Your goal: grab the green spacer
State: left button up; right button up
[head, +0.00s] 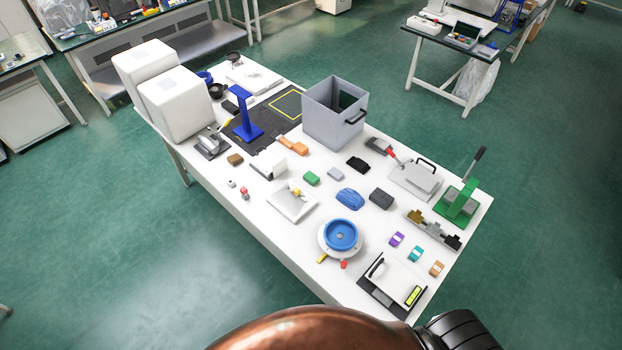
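A small green block (311,178), which looks like the green spacer, lies on the white table near its middle. It sits between an orange part (293,146) and a blue rounded part (349,199), with a small grey block (335,174) just to its right. Nothing covers it. Neither of my grippers is in the head view.
A grey open bin (325,118) stands behind the block. A silver plate (291,203) lies in front, and a round blue-topped fixture (341,237) stands nearer me. A larger green clamp-like device (459,204) is at the right edge. Small bare gaps surround the block.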

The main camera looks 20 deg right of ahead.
aim_at(311, 178)
jog(key=u, duration=0.35)
jog(key=k, duration=0.45)
jog(key=u, duration=0.9)
jog(key=i, duration=0.45)
jog(key=z, duration=0.5)
jog(key=i, duration=1)
jog(key=z, duration=0.8)
